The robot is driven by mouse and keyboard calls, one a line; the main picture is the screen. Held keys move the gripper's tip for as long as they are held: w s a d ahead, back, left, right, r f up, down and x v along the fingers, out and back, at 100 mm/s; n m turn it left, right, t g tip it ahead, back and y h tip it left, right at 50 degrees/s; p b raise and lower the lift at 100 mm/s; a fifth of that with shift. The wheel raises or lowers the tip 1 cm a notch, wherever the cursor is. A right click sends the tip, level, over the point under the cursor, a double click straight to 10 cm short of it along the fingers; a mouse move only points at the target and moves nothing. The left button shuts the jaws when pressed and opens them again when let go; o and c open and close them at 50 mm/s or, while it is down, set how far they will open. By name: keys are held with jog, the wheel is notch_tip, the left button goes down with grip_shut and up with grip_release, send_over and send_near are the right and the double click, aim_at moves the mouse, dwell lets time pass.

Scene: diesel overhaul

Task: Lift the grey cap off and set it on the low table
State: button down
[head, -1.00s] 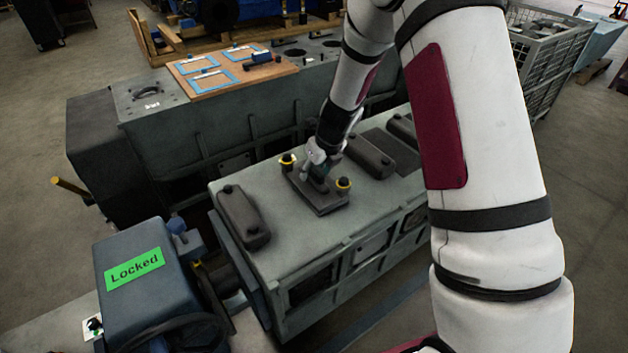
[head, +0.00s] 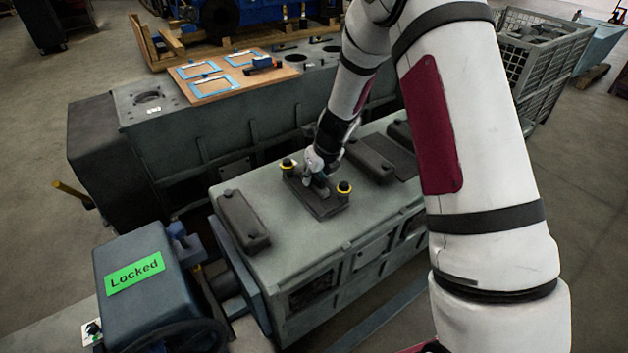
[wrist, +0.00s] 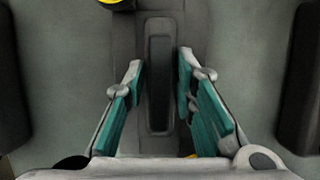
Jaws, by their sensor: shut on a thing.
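The grey cap (head: 328,207) is a dark flat plate with a raised narrow ridge, on top of the grey engine block (head: 290,234). A yellow-collared knob (head: 344,188) stands at its right and another (head: 287,164) at its left. My gripper (head: 319,180) points down over the middle of the cap. In the wrist view, the teal-padded fingers of my gripper (wrist: 160,92) stand on both sides of the ridge (wrist: 159,75) and hold it. The cap appears to rest on the block; any gap beneath is hidden. I cannot make out a low table.
Dark oblong covers (head: 243,220) sit on the block left and right of the cap. A wooden board (head: 236,83) with blue frames lies on the grey machine behind. A blue box (head: 140,290) labelled Locked stands front left. A wire crate (head: 545,60) stands back right.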

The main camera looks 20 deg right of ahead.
notch_tip(320, 180, up, 10)
jog(key=shift+r, duration=0.1)
jog(key=shift+r+p, duration=0.55)
jog(key=shift+r, duration=0.4)
jog(key=shift+r, duration=0.15)
notch_tip(320, 180, up, 3)
jog(key=shift+f+p, duration=0.15)
jog(key=shift+p, duration=0.65)
